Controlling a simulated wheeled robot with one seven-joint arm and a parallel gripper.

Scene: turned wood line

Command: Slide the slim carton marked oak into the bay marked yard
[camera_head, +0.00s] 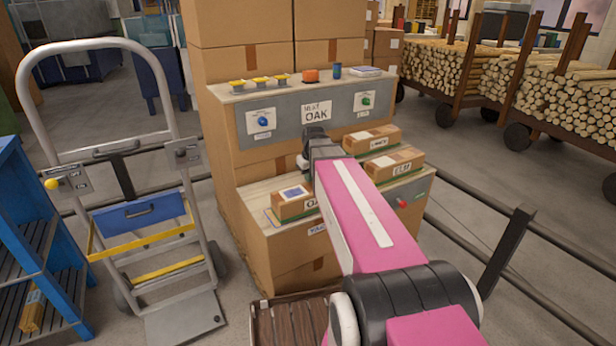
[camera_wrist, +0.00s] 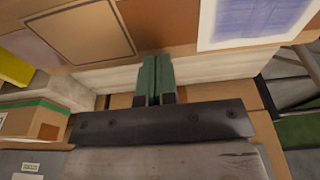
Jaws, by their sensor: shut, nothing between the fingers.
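The slim carton marked oak (camera_head: 291,208) is brown with a blue-and-white label on top. It lies at the left of the lower wooden ledge, and my arm hides the right part of its front lettering. A blue-printed label (camera_wrist: 255,20) shows close up in the wrist view. My gripper (camera_wrist: 158,78) has green fingers that are shut together and empty, beside a brown cardboard surface; I cannot tell if they touch it. In the head view the fingers are hidden behind my wrist. A small tag (camera_head: 317,229) under the ledge starts like "yar", partly covered by my arm.
A carton marked elm (camera_head: 396,166) and another slim carton (camera_head: 371,140) lie to the right on the ledge. Behind them a grey panel (camera_head: 285,120) carries a "next oak" sign (camera_head: 317,112) and knobs.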

